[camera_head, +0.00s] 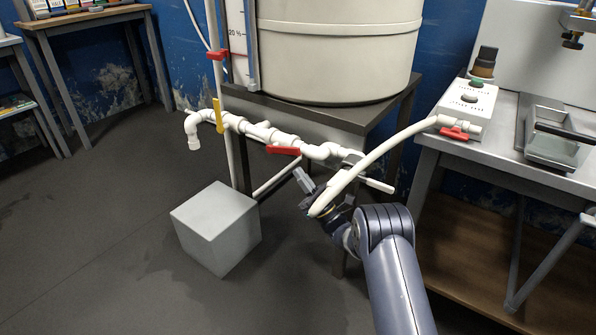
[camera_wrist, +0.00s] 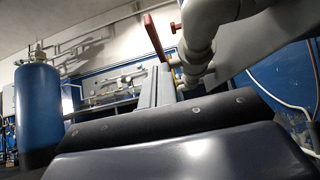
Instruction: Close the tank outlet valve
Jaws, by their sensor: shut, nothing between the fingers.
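A white tank (camera_head: 335,45) stands on a dark metal stand. White piping runs along the front below it, with a red lever handle (camera_head: 283,150) lying along the pipe and a yellow upright lever (camera_head: 218,112) further left. I cannot tell for certain which is the tank outlet valve. My gripper (camera_head: 304,184) is shut and empty, just below and right of the red lever, apart from it. In the wrist view, grey fingers (camera_wrist: 160,88) point up near a white pipe (camera_wrist: 200,30), with a red lever (camera_wrist: 153,37) beyond their tips.
A white hose (camera_head: 385,150) curves from the piping, close above my wrist, to a red-handled valve (camera_head: 454,134) on the right table. A grey box (camera_head: 215,226) sits on the floor left of my gripper. Another red handle (camera_head: 215,55) is on the upright pipe. Open floor lies left.

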